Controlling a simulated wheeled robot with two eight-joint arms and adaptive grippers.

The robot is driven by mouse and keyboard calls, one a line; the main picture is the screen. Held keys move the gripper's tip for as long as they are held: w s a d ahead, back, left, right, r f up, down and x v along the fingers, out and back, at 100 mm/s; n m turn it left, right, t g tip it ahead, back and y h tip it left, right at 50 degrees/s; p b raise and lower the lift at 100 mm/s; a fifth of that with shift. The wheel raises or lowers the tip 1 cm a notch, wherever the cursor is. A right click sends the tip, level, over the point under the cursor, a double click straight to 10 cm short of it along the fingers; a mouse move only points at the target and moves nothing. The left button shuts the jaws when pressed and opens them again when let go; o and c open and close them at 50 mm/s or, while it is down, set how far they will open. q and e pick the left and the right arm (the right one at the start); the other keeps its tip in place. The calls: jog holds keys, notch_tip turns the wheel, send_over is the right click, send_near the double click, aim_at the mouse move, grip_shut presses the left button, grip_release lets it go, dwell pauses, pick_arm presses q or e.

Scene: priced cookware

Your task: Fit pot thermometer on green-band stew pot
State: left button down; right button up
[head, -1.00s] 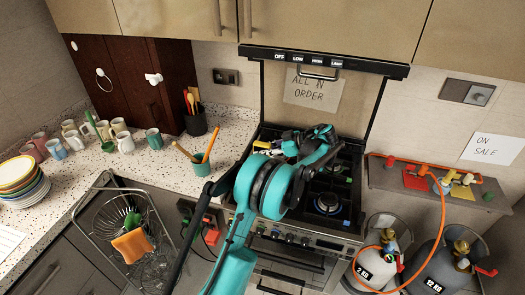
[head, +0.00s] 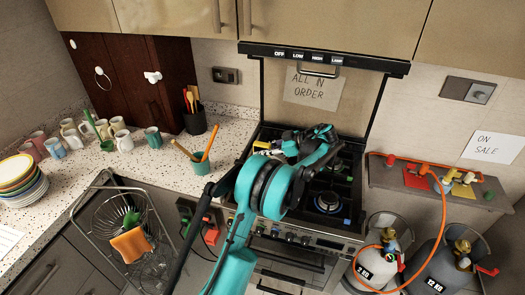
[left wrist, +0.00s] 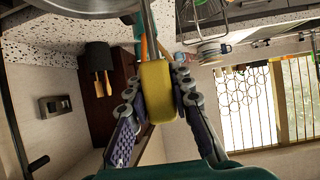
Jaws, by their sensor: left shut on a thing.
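My left gripper (left wrist: 158,90) is shut on a yellow thing (left wrist: 157,92) with a thin metal stem (left wrist: 150,28), which looks like the pot thermometer. In the head view the yellow thing (head: 262,145) shows above the back left of the stove, at the tip of my left gripper (head: 272,148). A grey metal rim (left wrist: 95,5), perhaps of a pot, shows at the top left of the left wrist view, close to the stem. I cannot make out a green band or whether stem and rim touch. My left arm hides much of the stove. My right gripper is not in view.
The stove (head: 335,215) has a lit burner at its right front. Left of it, a green cup with utensils (head: 201,165) stands on the counter (head: 165,178). A wire dish rack (head: 95,232) is further left. Gas cylinders (head: 376,262) stand at the right.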

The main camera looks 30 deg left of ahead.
pick_arm(q)
jog(key=shift+f+b, duration=0.7)
jog(key=shift+f, duration=0.3)
dwell(0.9)
jog(key=shift+f+b, duration=1.4)
jog(key=shift+f, duration=0.3)
jog(key=shift+f, duration=0.15)
dwell(0.5)
jog(key=shift+f+b, duration=1.5)
jog(key=shift+f, duration=0.2)
jog(key=c, duration=0.6)
grip_release()
